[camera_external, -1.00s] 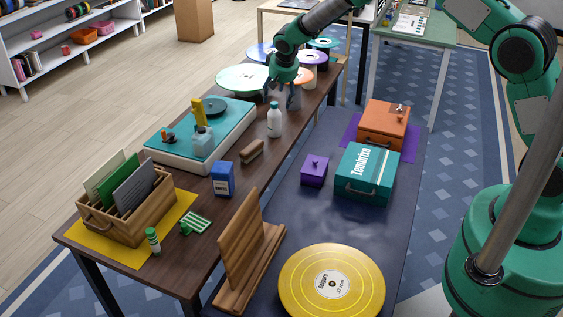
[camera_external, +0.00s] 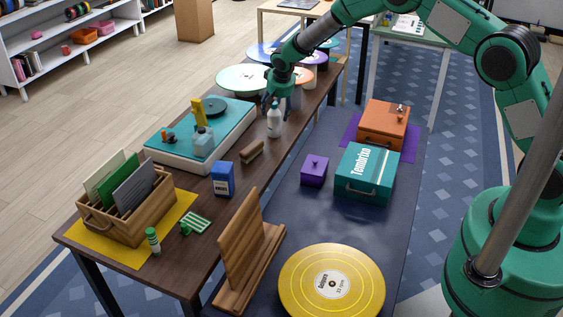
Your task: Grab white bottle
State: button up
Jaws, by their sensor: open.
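The white bottle (camera_external: 274,125) stands upright on the dark wooden table (camera_external: 222,215), near its right edge and toward the far end. My gripper (camera_external: 275,108) is open and points down at the bottle's top, with its fingers at about the height of the bottle's neck. The fingers look to be around or just beside the neck; I cannot tell whether they touch it. The neck is partly hidden by the fingers.
A wooden brush-like block (camera_external: 252,151) and blue box (camera_external: 222,179) lie nearer. Discs (camera_external: 242,78) stand behind. Teal (camera_external: 364,174) and orange boxes (camera_external: 383,124) are at right.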

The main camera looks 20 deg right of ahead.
aim_at(274, 116)
jog(key=shift+f, duration=0.1)
jog(key=shift+b+x, duration=0.4)
jog(key=shift+x, duration=2.15)
jog(key=shift+w+a, duration=0.1)
jog(key=c, duration=1.5)
jog(key=shift+o, duration=0.2)
jog(key=shift+r, duration=0.85)
notch_tip(274, 116, up, 2)
jog(key=shift+r+p, duration=0.1)
jog(key=shift+p, duration=0.2)
jog(key=s+d, duration=0.2)
jog(key=s, duration=0.5)
jog(key=s+d+r, duration=0.1)
jog(key=s+d, duration=0.2)
jog(key=s, duration=0.5)
